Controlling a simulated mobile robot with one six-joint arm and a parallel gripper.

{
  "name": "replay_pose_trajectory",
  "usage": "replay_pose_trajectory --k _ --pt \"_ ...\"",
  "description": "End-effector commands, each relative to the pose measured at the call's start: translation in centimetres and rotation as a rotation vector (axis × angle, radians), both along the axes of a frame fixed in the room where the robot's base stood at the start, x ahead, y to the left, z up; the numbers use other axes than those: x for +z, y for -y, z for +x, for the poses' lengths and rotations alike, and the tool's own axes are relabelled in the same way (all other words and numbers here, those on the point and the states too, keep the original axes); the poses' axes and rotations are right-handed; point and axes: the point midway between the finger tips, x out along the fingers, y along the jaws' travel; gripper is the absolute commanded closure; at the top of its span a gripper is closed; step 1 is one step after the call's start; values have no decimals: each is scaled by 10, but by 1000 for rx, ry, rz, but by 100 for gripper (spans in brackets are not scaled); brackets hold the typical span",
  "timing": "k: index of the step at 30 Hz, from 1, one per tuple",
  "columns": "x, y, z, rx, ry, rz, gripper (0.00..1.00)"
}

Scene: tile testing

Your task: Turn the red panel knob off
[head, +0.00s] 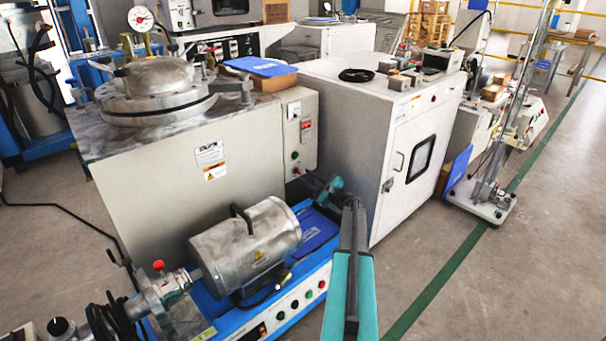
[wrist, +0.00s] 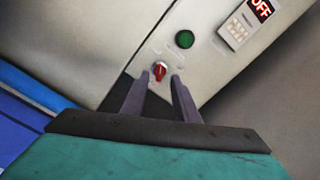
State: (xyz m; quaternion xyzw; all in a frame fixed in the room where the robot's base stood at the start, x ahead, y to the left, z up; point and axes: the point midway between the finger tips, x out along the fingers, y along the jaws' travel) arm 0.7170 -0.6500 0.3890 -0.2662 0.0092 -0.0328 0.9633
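The red panel knob (wrist: 160,71) shows in the wrist view on a pale control panel (wrist: 200,60), below a green round button (wrist: 184,39). A display (wrist: 260,10) at the upper right reads OFF in red on a dark ground. My gripper (wrist: 157,78) is open, with its two fingers apart and the knob seen between the fingertips. I cannot tell whether either finger touches it. In the head view my gripper (head: 316,182) is small beside the lower part of the control box (head: 299,115); the knob is too small there to read its setting.
A metal cylinder machine (head: 245,245) on a blue base stands in front of the box. A white cabinet (head: 410,140) with a small window stands close on the right. Open floor (head: 500,280) lies to the right, crossed by a green line.

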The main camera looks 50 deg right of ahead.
Motion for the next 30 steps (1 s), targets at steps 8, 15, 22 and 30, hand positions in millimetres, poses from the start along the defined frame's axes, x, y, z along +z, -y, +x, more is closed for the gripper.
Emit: replay_pose_trajectory --k 8,15,22,30 --pt "0 -3 -49 -4 -4 2 73" --pt "-2 -4 -83 -4 -5 1 73" --pt "-4 -4 -98 -5 -6 1 73" --pt "-5 -4 -99 -5 -6 0 73"
